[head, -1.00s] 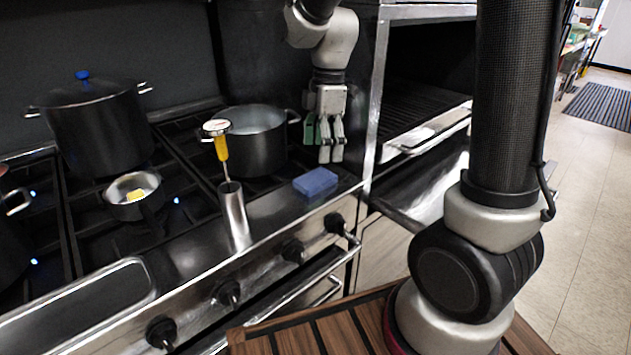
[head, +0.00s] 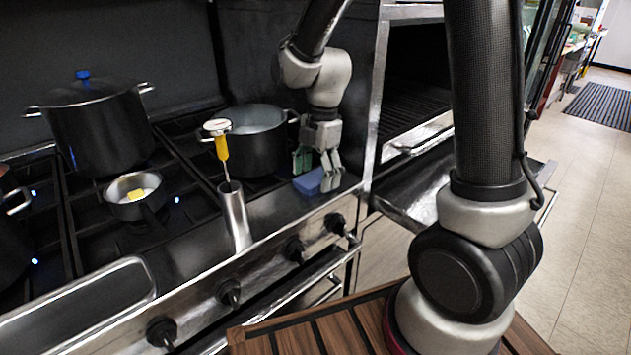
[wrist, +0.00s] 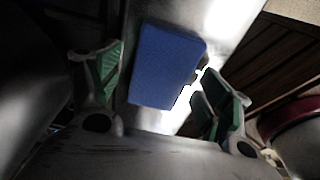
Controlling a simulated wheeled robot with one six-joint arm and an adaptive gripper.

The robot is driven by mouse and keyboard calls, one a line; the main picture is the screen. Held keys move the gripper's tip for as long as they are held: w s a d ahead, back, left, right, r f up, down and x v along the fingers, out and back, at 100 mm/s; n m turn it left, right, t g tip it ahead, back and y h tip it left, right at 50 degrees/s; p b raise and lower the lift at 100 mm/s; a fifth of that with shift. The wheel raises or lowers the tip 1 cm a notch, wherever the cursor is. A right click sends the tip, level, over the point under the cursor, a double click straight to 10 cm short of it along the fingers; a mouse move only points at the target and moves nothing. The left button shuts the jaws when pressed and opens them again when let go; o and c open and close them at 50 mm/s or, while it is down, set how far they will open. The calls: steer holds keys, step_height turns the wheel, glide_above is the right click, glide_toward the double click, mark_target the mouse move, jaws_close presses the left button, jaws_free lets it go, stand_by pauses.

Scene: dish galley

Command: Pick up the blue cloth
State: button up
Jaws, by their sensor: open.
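The blue cloth (head: 309,182) is a folded, flat blue block lying on the stove's front metal ledge. In the wrist view the cloth (wrist: 167,66) lies ahead of and between the two fingers. My gripper (head: 316,173) is open and points down right at the cloth, with fingers on either side of it in the head view. In the wrist view my gripper (wrist: 165,90) shows green finger pads standing apart with nothing held. The fingers partly hide the cloth in the head view. I cannot tell whether they touch it.
A dark pot (head: 256,142) stands just behind and left of the gripper. A metal cylinder (head: 235,215) with a yellow-handled thermometer (head: 221,146) stands to the left on the ledge. A small pan (head: 128,205) and a lidded pot (head: 98,125) sit farther left. An open oven shelf is at right.

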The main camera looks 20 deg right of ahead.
steer(key=shift+c, duration=0.4)
steer(key=c, duration=1.1)
